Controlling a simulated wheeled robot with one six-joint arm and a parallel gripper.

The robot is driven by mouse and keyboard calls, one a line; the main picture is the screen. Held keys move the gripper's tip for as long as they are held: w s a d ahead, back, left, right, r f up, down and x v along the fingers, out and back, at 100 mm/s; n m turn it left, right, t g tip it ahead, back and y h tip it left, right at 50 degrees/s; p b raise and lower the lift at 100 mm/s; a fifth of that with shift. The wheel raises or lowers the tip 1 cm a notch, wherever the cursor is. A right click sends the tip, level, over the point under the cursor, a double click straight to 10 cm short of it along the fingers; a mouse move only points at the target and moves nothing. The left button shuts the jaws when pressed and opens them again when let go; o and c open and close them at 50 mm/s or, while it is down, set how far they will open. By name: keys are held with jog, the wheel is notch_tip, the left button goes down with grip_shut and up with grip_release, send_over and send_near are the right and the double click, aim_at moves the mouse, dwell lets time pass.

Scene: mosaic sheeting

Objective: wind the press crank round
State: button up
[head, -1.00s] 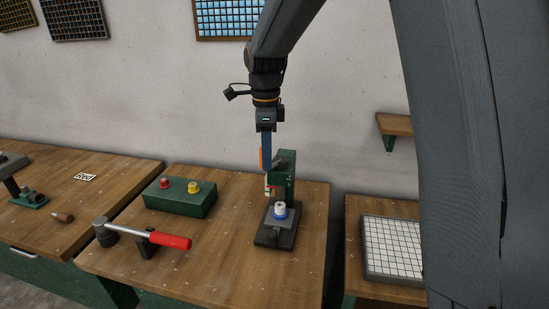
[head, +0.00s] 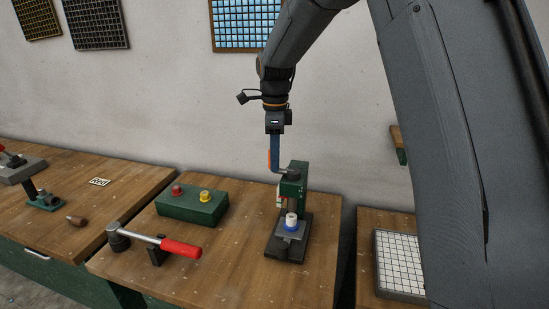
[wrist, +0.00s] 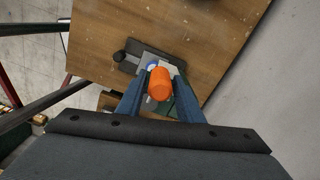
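The green press (head: 297,182) stands on its dark base (head: 283,248) on the middle workbench. A thin grey crank arm reaches left from the press's upper part to an upright orange handle (head: 270,158). My gripper (head: 275,160) points down at this handle from above. In the wrist view the orange handle (wrist: 160,84) stands between the two blue fingers (wrist: 160,92), which close on it from both sides. A white piece with a blue ring (head: 291,221) sits under the press head. The crank's pivot is partly hidden in the wrist view.
A green box with red and yellow buttons (head: 192,205) and a red-handled lever (head: 180,248) lie left of the press. A white gridded tray (head: 400,262) is on the right bench. The wall is close behind; bare wood lies in front.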

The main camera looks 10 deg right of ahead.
jog(key=shift+o, duration=1)
